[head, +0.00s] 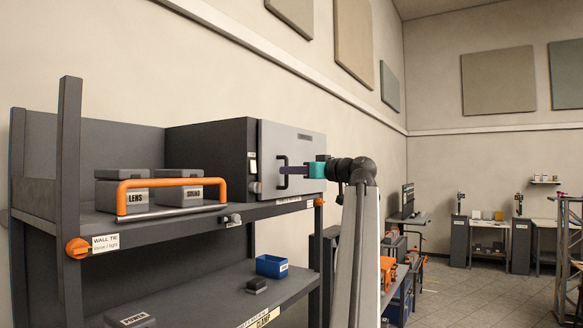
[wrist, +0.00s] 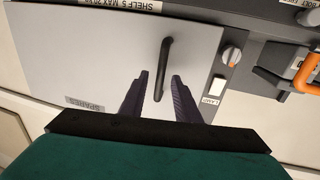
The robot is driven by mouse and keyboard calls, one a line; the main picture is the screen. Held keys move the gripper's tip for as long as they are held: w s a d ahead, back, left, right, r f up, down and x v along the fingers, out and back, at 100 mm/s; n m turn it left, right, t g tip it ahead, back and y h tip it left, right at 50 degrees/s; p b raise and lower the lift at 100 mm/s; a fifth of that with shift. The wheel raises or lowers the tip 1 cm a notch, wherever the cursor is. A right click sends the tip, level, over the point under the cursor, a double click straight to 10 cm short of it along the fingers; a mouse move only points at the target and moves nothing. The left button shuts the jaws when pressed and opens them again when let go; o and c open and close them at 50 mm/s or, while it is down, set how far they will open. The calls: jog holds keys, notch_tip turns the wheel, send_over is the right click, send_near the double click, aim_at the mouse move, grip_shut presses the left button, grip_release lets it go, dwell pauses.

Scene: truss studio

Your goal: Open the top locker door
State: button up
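The top locker (head: 210,150) is a dark box on the upper shelf with a light grey door (head: 300,142). The door looks shut, flush with the locker front. Its dark upright handle (head: 281,174) also shows in the wrist view (wrist: 165,55). My gripper (head: 288,170) is in front of the door at the handle. In the wrist view my gripper (wrist: 160,77) is open, with the lower part of the handle seen between its two fingers and a gap on both sides. Whether the fingertips reach around the bar in depth I cannot tell.
A knob with an orange mark (wrist: 231,56) and a white switch (wrist: 217,86) sit beside the door. An orange rail (head: 150,183) stands before grey boxes (head: 180,192) on the upper shelf. A blue bin (head: 271,266) is on the shelf below.

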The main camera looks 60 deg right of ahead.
jog(key=shift+w+d, duration=0.1)
jog(key=shift+w, duration=0.45)
jog(key=shift+c, duration=0.4)
grip_shut()
jog(key=shift+s, duration=0.15)
